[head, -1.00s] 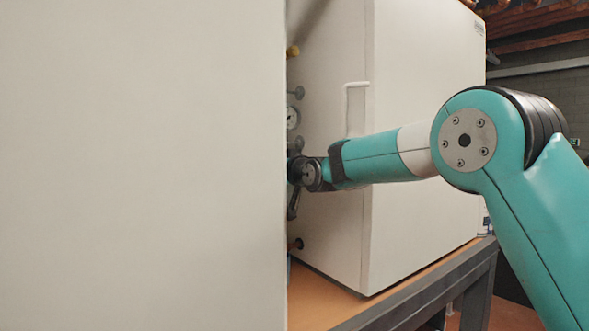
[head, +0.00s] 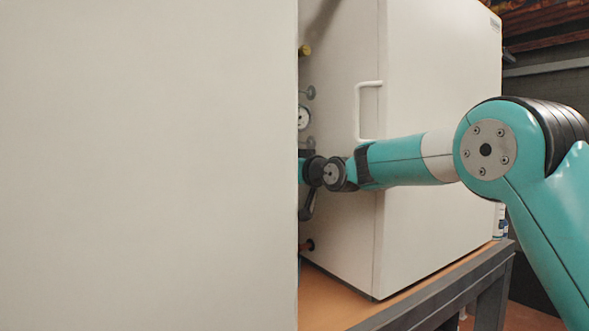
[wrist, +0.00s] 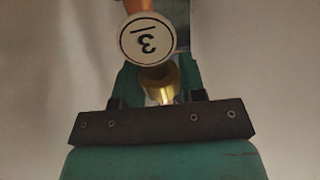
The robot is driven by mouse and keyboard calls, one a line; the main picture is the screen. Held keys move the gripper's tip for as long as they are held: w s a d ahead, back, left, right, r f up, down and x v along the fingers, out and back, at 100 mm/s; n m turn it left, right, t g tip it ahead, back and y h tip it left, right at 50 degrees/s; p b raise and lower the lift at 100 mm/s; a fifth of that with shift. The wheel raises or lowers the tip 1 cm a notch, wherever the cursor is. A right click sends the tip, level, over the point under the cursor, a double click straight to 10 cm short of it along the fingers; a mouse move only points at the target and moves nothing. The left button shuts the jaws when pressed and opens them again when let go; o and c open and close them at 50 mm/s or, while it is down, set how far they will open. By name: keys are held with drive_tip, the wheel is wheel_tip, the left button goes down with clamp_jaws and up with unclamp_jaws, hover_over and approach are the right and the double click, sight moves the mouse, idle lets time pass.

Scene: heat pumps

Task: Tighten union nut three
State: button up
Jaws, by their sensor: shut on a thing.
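The round white tag (wrist: 148,40) with a black "3" sits in the upper middle of the wrist view. Just below it is the brass union nut (wrist: 160,82), partly covered by the tag. My gripper (wrist: 161,76) has its teal fingers on either side of the nut and is shut on it. A copper pipe (wrist: 139,5) shows above the tag. In the head view my wrist reaches to the side of the white cabinet, and the fingers and nut are hidden behind the large pale panel at the left.
The large pale panel (head: 150,165) fills the left half of the head view. Behind it stands the white cabinet (head: 440,140) with a handle (head: 358,112), on a wooden-topped bench (head: 335,295). A round gauge (head: 303,118) and a dark fitting (head: 308,245) are close above and below my wrist.

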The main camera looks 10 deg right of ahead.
drive_tip(key=m+h, duration=0.1)
drive_tip(key=m+t+h+b, duration=0.1)
drive_tip(key=h, duration=0.2)
drive_tip(key=shift+a+f+m+t, duration=0.1)
drive_tip(key=shift+a+m+t, duration=0.2)
drive_tip(key=shift+m, duration=0.1)
drive_tip(key=shift+d+m+t+h, duration=0.3)
drive_tip(key=shift+m+h, duration=0.5)
drive_tip(key=shift+h, duration=0.5)
drive_tip(key=o, duration=1.1)
drive_tip(key=shift+c, duration=0.2)
drive_tip(key=shift+b, duration=0.3)
